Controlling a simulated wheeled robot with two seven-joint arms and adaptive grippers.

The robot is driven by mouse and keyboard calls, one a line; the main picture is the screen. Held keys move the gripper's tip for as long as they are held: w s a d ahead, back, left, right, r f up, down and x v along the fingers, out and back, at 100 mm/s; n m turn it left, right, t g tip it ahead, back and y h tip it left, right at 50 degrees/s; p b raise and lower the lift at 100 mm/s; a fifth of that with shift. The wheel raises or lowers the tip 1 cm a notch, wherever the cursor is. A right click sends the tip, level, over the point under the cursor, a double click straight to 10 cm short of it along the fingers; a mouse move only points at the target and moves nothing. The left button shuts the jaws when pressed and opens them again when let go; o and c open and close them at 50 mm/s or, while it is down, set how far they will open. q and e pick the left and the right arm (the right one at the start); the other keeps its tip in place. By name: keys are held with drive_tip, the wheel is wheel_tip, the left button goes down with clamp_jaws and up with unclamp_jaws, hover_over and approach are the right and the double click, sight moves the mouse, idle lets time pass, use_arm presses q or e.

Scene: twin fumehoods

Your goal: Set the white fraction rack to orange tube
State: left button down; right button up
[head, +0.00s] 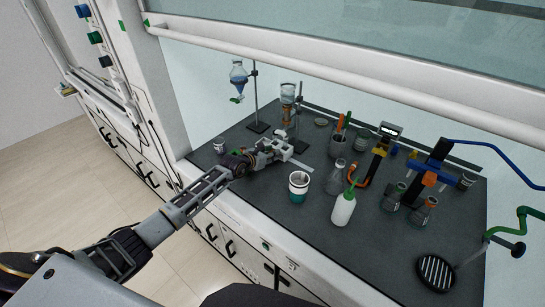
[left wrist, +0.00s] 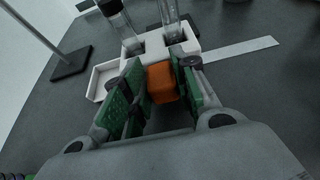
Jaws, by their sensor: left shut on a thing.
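The white fraction rack (left wrist: 160,48) is in the left wrist view, with clear tubes (left wrist: 170,14) standing in its square openings. A white strip (left wrist: 240,50) runs out to its right and a shallow white tray (left wrist: 101,80) lies at its left. An orange block (left wrist: 161,82) sits at the rack's near side. My left gripper (left wrist: 152,88) is shut on this block, green pads on both sides. In the head view my left gripper (head: 280,150) is at the rack, which it partly hides. I cannot tell which tube is orange. My right gripper is out of view.
A stand with a blue-filled funnel (head: 238,75) is behind the gripper, and a glass column (head: 288,92) on another stand is close to the rack. A green-white cup (head: 298,187), a wash bottle (head: 344,208) and flasks (head: 336,178) stand to the right.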

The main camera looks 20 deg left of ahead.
use_arm(q)
drive_tip(key=shift+a, duration=0.25)
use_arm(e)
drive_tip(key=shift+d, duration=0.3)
use_arm(q)
drive_tip(key=c, duration=1.1)
unclamp_jaws()
drive_tip(key=shift+w, duration=0.1)
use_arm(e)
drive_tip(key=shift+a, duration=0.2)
use_arm(q)
drive_tip(key=shift+d, duration=0.25)
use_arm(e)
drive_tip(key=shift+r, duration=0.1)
